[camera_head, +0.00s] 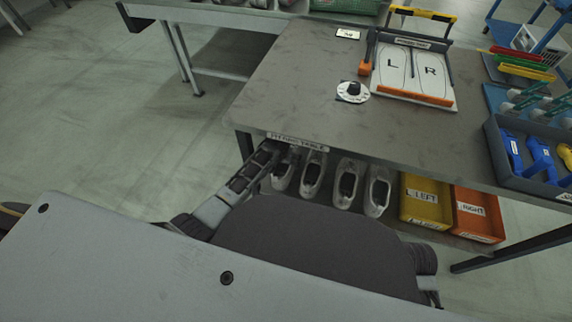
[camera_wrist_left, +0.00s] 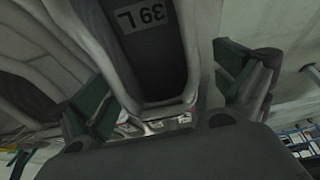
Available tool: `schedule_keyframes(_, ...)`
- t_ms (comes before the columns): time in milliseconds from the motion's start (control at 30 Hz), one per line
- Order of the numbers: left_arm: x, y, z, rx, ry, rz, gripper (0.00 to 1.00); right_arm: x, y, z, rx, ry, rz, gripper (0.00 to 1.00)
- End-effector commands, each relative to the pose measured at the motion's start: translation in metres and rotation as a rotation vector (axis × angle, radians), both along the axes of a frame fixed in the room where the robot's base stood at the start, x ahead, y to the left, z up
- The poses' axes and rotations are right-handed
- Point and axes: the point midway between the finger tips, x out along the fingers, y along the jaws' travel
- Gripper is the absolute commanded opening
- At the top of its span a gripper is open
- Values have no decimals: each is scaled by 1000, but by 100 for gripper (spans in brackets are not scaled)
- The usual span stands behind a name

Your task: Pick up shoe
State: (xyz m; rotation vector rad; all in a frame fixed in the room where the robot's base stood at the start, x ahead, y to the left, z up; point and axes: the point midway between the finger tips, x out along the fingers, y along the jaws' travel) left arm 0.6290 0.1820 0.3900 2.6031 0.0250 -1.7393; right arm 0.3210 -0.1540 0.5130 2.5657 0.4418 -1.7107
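Several light grey shoes with dark insides stand in a row on the shelf under the table; one is the second shoe from the left (camera_head: 313,175). My left gripper (camera_head: 268,152) is at the left end of this row, by the leftmost shoe (camera_head: 284,172), and partly covers it. In the left wrist view, a shoe (camera_wrist_left: 150,60) marked "39 L" lies between the two green-padded fingers of my left gripper (camera_wrist_left: 168,75). The fingers are apart, with a visible gap to the shoe on the right side. Another shoe (camera_wrist_left: 30,75) is close beside the left finger. My right gripper is not in view.
The table edge (camera_head: 300,140) overhangs the shelf. Right of the shoes stand a yellow box (camera_head: 425,190) labelled LEFT and an orange box (camera_head: 477,205) labelled RIGHT. On the table are an L/R board (camera_head: 412,72), a round dial (camera_head: 352,90) and a grey crate (camera_head: 505,165).

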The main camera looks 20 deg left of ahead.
Motion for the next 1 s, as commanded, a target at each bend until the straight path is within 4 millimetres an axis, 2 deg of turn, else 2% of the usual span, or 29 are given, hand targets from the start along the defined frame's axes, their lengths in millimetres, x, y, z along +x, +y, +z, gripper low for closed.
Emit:
schedule_keyframes(67,0,0,0,0,0,0,87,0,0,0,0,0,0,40)
schedule_keyframes(500,-1,1,-1,1,2,0,30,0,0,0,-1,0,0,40)
schedule_keyframes(1000,0,1,6,1,0,0,30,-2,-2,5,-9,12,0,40)
